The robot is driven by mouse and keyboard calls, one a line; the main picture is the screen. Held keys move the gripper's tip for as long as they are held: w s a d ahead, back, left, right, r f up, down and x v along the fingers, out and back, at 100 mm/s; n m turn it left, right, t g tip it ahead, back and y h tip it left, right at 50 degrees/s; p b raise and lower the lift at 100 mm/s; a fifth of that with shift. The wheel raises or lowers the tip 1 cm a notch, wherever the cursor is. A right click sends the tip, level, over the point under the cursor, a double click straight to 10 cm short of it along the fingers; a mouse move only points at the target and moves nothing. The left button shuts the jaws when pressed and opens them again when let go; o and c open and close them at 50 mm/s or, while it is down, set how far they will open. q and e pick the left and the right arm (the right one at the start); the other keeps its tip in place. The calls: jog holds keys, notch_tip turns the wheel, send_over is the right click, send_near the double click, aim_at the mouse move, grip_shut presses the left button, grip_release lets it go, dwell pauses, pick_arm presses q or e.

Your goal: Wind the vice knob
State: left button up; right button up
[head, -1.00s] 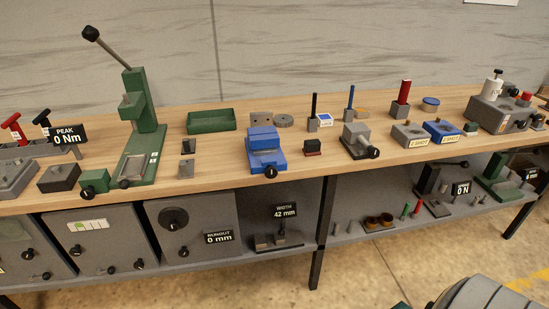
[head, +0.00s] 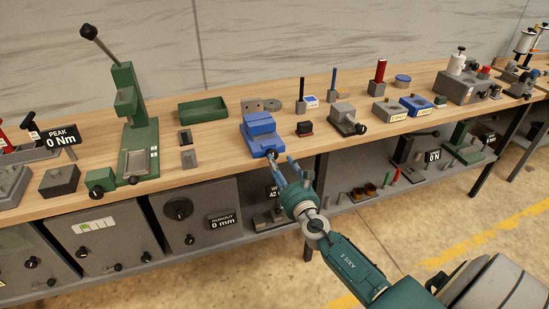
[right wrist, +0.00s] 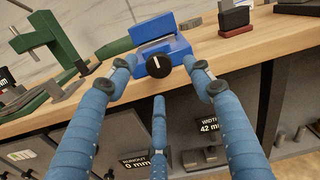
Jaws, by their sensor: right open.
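The blue vice (head: 261,134) stands at the front edge of the wooden bench. Its round black knob (head: 271,154) faces out over the edge. My right gripper (head: 287,163) reaches up from the lower right, with its blue fingers spread just in front of the knob. In the right wrist view the vice (right wrist: 163,42) is at the top. The black knob (right wrist: 158,66), with a white line on it, sits between the open fingertips (right wrist: 160,78). The fingers look apart from the knob. My left gripper is not in view.
A green press (head: 135,130) stands to the left, with a green tray (head: 203,109) behind. A grey vice (head: 345,119) with a black knob is to the right. A lower shelf with grey boxes (head: 188,217) lies below the bench edge. Floor in front is clear.

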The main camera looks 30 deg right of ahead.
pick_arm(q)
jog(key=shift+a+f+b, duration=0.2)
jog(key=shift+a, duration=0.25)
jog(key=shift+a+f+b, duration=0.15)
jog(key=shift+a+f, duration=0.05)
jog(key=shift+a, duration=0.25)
pick_arm(e)
jog(key=x, duration=0.5)
jog(key=shift+a, duration=0.15)
jog(key=c, duration=1.1)
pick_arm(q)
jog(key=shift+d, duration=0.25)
pick_arm(e)
jog(key=shift+c, duration=0.2)
